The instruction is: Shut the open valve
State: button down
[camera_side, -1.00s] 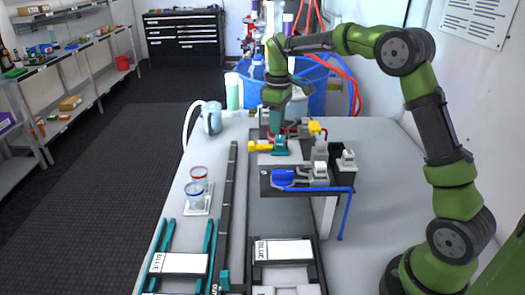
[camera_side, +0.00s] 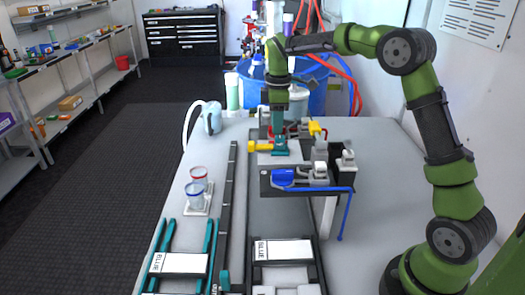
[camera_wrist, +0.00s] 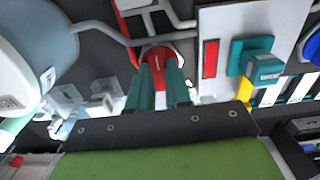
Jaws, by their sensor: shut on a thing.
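A valve with a round red handle (camera_wrist: 165,56) sits on a grey pipe in the wrist view. My gripper (camera_wrist: 163,74) has its teal fingers on either side of this red handle and is shut on it. In the side view my gripper (camera_side: 279,128) points down at the fixture, and its fingers partly hide the red handle. A yellow handle (camera_side: 262,147) is by a teal block (camera_side: 280,149); the labelled teal block also shows in the wrist view (camera_wrist: 262,60). A blue handle (camera_side: 282,179) is at the fixture's front. I cannot tell the valves' positions from the handles.
A blue tub (camera_side: 320,95) with red hoses stands behind the fixture. Labelled racks (camera_side: 180,264) lie in front. The table's right side is mostly clear.

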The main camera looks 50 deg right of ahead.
jog(key=c, duration=1.1)
grip_release()
jog(key=shift+o, duration=0.2)
notch_tip(320, 180, up, 17)
